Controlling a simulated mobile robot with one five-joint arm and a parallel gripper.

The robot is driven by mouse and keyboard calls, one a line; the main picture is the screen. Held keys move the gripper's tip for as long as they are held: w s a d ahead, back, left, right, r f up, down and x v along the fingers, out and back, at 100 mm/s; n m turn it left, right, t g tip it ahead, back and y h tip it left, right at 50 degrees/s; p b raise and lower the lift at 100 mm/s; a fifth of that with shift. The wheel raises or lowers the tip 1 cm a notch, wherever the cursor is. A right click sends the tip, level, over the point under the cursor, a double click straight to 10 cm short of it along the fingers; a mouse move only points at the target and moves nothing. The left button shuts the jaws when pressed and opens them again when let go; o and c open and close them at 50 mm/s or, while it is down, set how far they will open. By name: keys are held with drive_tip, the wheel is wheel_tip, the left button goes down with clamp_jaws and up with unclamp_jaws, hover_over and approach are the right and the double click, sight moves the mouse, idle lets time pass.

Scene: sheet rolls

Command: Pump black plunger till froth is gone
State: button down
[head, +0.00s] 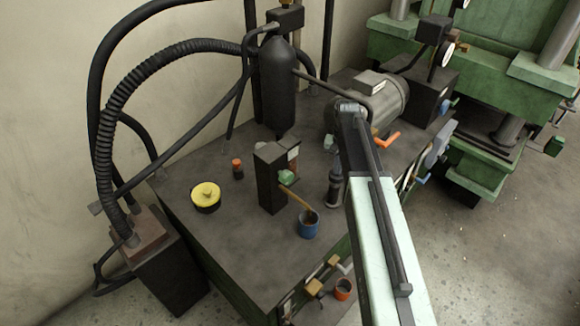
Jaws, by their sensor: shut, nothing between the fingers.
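A black upright plunger-like cylinder (335,188) stands on the dark bench top, just left of my arm. Its upper part is thin and partly crowded by my arm, so I cannot tell how far it is pressed. A blue cup (308,227) holds dark brown liquid. A thin tan tube (294,197) slopes down into it from a black block (267,180) with a green knob (286,177). Froth in the cup is too small to make out. My arm reaches up from the bottom right, and its dark upper end hides what is behind it. I cannot see my gripper's fingers.
A black tank (277,86) and a grey motor (380,98) stand at the back. A yellow-topped cap (205,195) and a small orange-topped bottle (237,168) sit on the left. Thick hoses curve along the left wall. The bench's front left is clear.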

drive_tip(key=shift+f+b, duration=1)
drive_tip(key=shift+f, duration=0.25)
drive_tip(key=shift+r, duration=0.15)
wheel_tip(320, 180, up, 5)
drive_tip(key=p, duration=0.5)
drive_tip(key=shift+r+p, duration=0.2)
drive_tip(key=shift+p, duration=0.15)
wheel_tip(320, 180, up, 6)
drive_tip(key=p, duration=0.6)
drive_tip(key=shift+f, duration=0.15)
